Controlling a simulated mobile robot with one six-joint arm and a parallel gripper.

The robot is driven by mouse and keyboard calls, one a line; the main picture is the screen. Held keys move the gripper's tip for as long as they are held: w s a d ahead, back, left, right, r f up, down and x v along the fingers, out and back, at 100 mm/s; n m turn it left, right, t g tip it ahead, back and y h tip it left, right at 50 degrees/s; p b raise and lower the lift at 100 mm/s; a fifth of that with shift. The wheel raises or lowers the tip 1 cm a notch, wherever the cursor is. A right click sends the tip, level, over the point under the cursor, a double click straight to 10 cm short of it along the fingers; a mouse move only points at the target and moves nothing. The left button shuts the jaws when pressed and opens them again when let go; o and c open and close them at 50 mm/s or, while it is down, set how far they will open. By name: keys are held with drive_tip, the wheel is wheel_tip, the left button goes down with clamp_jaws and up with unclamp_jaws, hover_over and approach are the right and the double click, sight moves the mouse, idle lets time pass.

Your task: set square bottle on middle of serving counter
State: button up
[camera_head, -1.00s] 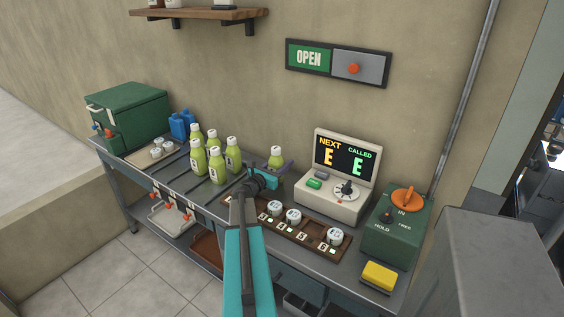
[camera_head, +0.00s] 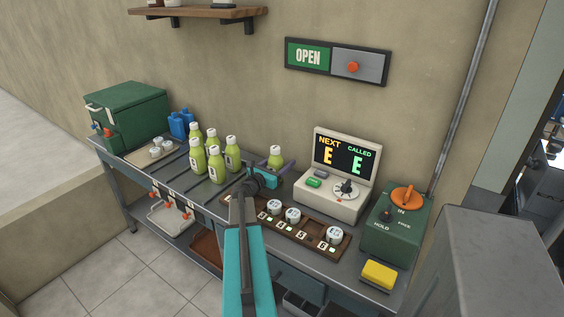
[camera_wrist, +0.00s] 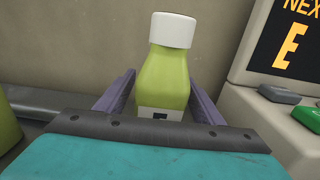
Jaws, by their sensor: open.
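A green bottle with a white cap (camera_head: 276,157) stands upright on the grey serving counter (camera_head: 368,299), just left of the display machine. In the wrist view the bottle (camera_wrist: 165,75) stands between the two purple fingers of my gripper (camera_wrist: 160,100). The fingers are apart, with a visible gap on each side of it. In the head view my gripper (camera_head: 275,170) reaches to this bottle from the front, and my arm hides part of the counter. The bottle's lower part is hidden behind my gripper. Several similar bottles (camera_head: 215,160) stand to the left.
A display machine (camera_head: 334,190) stands close on the right, with a brown tray (camera_head: 318,242) of white-capped items in front. A green control box (camera_head: 395,225) and yellow sponge (camera_head: 380,275) are at the right end. A green cooler (camera_head: 130,112) and blue containers (camera_head: 181,124) are at the left.

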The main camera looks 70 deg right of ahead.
sight(272, 169)
drive_tip(key=shift+r, duration=0.2)
drive_tip(key=shift+b+v, duration=1.2)
drive_tip(key=shift+v, duration=4.85)
